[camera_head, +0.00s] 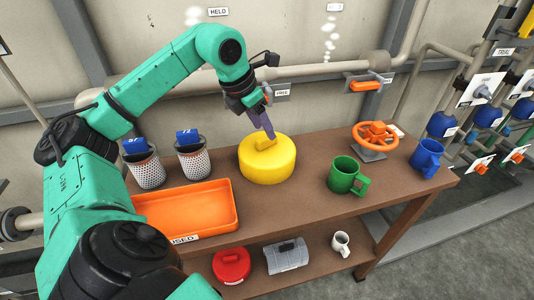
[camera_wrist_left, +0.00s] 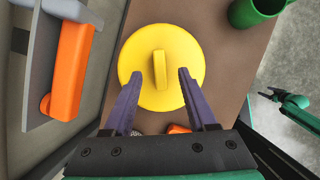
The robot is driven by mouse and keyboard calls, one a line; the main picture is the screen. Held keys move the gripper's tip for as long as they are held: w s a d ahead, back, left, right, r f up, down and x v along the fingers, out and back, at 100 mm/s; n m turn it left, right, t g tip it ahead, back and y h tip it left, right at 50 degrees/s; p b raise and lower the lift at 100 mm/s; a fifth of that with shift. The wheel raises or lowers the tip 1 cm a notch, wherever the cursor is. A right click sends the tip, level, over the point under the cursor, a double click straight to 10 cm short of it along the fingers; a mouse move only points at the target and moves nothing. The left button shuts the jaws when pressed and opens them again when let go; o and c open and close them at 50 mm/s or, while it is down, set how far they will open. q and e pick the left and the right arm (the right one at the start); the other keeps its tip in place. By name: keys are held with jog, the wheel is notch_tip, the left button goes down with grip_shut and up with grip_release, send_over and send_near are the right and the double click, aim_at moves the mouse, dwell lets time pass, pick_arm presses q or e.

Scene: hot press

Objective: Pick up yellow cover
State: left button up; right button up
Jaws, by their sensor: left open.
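The yellow cover (camera_head: 267,170), round with a raised bar handle on top, sits on the brown table. It also shows in the left wrist view (camera_wrist_left: 185,45), where the handle stands upright in the middle of the disc. My left gripper (camera_head: 268,133) is open, with its purple fingers pointing down at the cover. In the left wrist view its fingertips (camera_wrist_left: 160,74) lie on either side of the handle's near end, with gaps on both sides. What looks like my right gripper (camera_wrist_left: 274,97) is small at the right of that view; its jaws are unclear.
An orange tray (camera_head: 228,193) and two mesh baskets (camera_head: 148,172) stand left of the cover. A green mug (camera_head: 344,175), an orange valve wheel (camera_head: 374,135) and a blue mug (camera_head: 427,158) stand right. The lower shelf holds a red lidded item (camera_head: 231,265).

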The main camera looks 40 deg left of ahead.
aim_at(267, 151)
pick_arm(q)
jog(key=x, duration=0.4)
jog(key=shift+f, duration=0.15)
grip_shut()
dwell(1.1)
